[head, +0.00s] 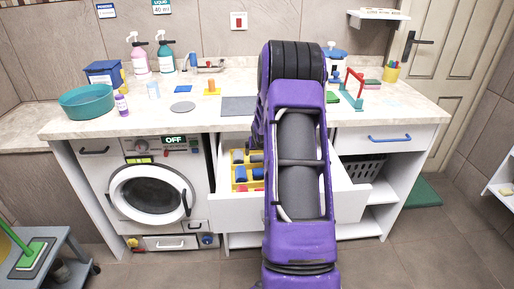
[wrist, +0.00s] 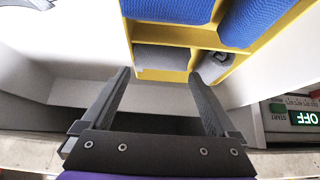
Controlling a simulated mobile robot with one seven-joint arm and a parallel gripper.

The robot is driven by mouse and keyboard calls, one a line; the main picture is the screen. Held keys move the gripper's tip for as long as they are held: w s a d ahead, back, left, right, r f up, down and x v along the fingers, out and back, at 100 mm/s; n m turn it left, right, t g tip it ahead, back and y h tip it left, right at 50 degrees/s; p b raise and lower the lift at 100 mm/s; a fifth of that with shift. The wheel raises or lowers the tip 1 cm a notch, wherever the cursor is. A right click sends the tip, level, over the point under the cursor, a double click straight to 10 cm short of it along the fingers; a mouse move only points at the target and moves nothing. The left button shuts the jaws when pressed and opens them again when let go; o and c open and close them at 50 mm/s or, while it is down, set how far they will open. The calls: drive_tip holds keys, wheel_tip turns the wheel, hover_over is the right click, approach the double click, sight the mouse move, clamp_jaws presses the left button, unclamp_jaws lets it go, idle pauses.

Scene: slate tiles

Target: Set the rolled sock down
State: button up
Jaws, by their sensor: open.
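A yellow organiser (head: 249,182) with compartments sits in the open white drawer (head: 296,205). In the wrist view the yellow organiser (wrist: 178,37) holds two blue rolls (wrist: 168,9) (wrist: 255,18) in its upper compartments. Grey rolls (wrist: 160,58) (wrist: 212,66) lie in the compartments below them, the right one partly dark. They look like rolled socks. My gripper (wrist: 158,74) is open, its fingertips just below the left grey roll in the picture, with nothing between the fingers. In the head view my purple arm hides my gripper and the drawer's middle.
A washing machine (head: 148,190) with an OFF display stands left of the drawer. The counter (head: 220,120) holds a teal basin (head: 86,101), pump bottles, a grey mat (head: 239,106) and a red-handled item (head: 352,88). A wire basket (head: 362,169) sits on a shelf at right.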

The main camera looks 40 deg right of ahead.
drive_tip(key=v, duration=0.7)
drive_tip(key=shift+w+p, duration=0.25)
drive_tip(key=shift+p, duration=0.1)
drive_tip(key=shift+d+r, duration=0.1)
drive_tip(key=shift+r, duration=0.1)
